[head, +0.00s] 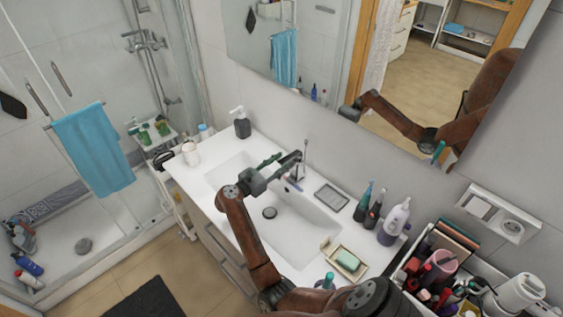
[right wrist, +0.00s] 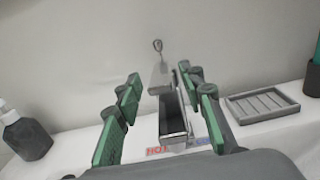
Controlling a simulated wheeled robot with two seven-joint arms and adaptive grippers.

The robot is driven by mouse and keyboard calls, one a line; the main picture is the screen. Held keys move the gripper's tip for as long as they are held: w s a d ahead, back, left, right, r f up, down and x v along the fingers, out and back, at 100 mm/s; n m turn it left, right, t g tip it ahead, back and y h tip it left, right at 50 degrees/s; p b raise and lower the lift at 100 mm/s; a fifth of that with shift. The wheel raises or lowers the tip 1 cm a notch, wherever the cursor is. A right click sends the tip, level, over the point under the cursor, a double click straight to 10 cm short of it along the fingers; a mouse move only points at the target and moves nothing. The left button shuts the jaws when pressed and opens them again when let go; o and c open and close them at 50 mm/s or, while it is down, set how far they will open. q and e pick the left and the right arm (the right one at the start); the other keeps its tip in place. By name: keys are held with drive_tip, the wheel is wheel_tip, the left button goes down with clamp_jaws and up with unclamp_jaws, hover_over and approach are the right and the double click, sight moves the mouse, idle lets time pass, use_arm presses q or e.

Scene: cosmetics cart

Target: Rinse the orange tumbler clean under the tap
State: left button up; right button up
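The metal tap (head: 301,160) stands at the back of the white sink basin (head: 300,222). My right gripper (head: 279,171) is over the basin at the tap. In the right wrist view its green-padded fingers (right wrist: 160,118) are spread apart, with the tap (right wrist: 173,112) showing in the gap between them. The fingers hold nothing that I can see. Red and blue HOT and COLD lettering shows at the tap's base. I cannot make out an orange tumbler in either view. A pale cup (head: 191,153) stands at the counter's left end. My left gripper is not in view.
A dark soap dispenser (head: 242,124) stands behind the basin at left. A crowded cosmetics cart (head: 440,268) is at lower right. The mirror wall rises behind the tap.

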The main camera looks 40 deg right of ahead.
drive_tip(key=shift+c, duration=0.2)
clamp_jaws()
idle(0.4)
